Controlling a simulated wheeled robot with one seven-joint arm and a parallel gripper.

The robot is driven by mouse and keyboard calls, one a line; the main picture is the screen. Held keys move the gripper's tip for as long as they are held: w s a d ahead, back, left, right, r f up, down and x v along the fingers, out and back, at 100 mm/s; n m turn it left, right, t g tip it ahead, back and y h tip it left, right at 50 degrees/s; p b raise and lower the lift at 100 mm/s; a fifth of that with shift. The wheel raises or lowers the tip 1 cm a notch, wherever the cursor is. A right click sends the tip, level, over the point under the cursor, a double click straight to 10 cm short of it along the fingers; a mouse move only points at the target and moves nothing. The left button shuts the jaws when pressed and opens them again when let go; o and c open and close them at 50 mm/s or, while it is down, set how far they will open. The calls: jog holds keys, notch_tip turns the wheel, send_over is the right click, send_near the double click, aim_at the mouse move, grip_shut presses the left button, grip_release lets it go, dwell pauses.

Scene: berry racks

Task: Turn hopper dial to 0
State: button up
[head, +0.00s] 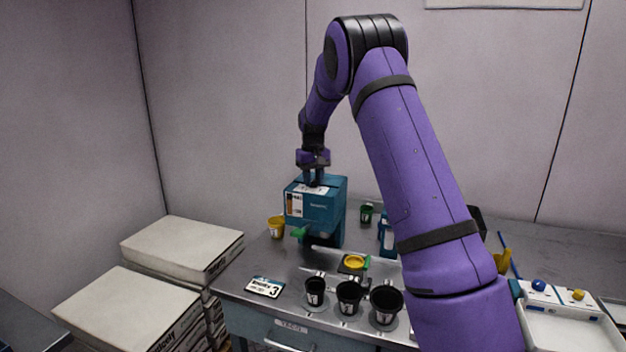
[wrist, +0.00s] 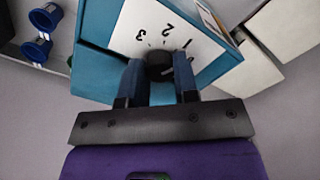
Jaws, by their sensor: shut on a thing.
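The teal hopper (head: 320,208) stands on the metal bench, with a white dial plate on its top. In the wrist view the dial plate (wrist: 190,32) shows the numbers 1, 2 and 3 around a dark round dial (wrist: 159,66). My gripper (head: 314,183) points down at the hopper's top. In the wrist view its two blue fingers (wrist: 160,78) stand on either side of the dial and are shut on it. The dial's pointer is partly hidden by the fingers, and I cannot read its exact setting.
Black cups (head: 349,297) stand in front of the hopper, near a card (head: 265,287) marked 3. White boxes (head: 182,246) are stacked left of the bench.

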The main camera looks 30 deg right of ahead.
jog(key=m, duration=0.4)
jog(key=shift+m, duration=2.2)
jog(key=o, duration=0.9)
jog(key=shift+o, duration=0.2)
jog(key=shift+r, duration=0.15)
notch_tip(320, 180, up, 11)
jog(key=shift+f, duration=0.2)
